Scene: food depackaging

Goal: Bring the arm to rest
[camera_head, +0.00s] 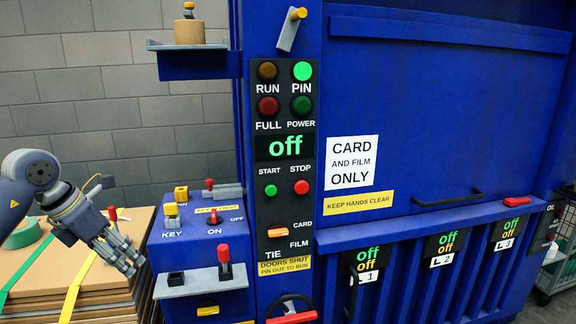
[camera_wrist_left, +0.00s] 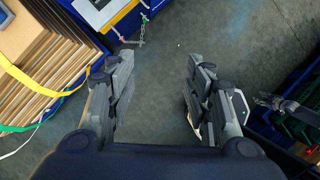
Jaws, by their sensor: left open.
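My left gripper (camera_head: 122,258) comes in from the left in the head view, in front of the stack of flat cardboard and left of the blue machine's key panel. In the left wrist view the left gripper (camera_wrist_left: 160,70) has its two fingers well apart, with only bare floor between them. It holds nothing and appears clear of the machine. My right gripper is in neither view.
The blue baler (camera_head: 440,120) fills the middle and right, with a control panel (camera_head: 286,165) showing a green "off". A lever ledge (camera_head: 205,283) juts out near my left gripper. Strapped cardboard (camera_head: 110,275) is stacked at lower left. A grey block wall stands behind.

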